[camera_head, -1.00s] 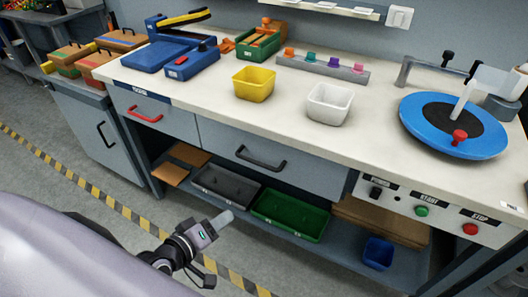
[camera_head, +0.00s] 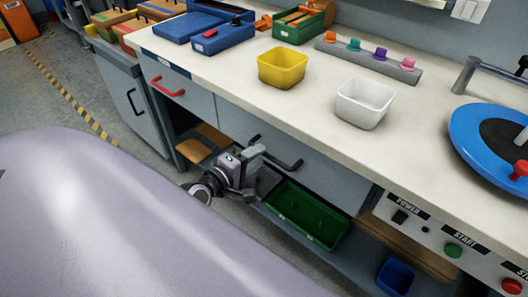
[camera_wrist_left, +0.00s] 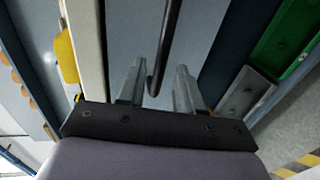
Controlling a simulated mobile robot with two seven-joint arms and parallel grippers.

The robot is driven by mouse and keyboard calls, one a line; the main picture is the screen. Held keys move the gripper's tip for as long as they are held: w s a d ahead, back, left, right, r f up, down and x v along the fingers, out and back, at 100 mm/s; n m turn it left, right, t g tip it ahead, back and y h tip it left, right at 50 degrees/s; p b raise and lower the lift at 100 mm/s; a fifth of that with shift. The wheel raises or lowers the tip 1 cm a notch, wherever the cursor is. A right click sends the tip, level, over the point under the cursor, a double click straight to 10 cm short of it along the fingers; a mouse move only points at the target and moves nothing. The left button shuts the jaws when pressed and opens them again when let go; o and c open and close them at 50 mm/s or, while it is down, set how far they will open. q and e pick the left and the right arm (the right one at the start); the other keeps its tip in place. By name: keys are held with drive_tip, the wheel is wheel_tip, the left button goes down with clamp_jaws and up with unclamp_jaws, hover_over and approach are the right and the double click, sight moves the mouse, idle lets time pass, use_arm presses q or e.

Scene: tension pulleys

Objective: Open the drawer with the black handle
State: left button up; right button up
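The drawer with the black handle (camera_head: 325,165) is a grey front under the white worktop, and it looks closed. Its black bar handle (camera_head: 291,163) is partly hidden behind my left gripper (camera_head: 258,160). In the left wrist view the dark handle (camera_wrist_left: 166,45) runs down between the two grey fingers of the left gripper (camera_wrist_left: 160,75). The fingers stand apart, with a gap to the handle on each side. I cannot tell how deep the handle sits between them. My right gripper is not in view.
A drawer with a red handle (camera_head: 167,88) is to the left. A green bin (camera_head: 308,215) and a blue bin (camera_head: 395,277) are on the lower shelf. A yellow bin (camera_head: 282,68) and a white bin (camera_head: 364,102) stand on the worktop. A control panel (camera_head: 435,235) is at right.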

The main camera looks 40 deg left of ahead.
use_arm(q)
drive_tip(key=shift+x, duration=1.7)
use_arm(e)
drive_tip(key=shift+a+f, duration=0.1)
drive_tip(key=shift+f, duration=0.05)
use_arm(q)
drive_tip(key=shift+c, duration=0.3)
clamp_jaws()
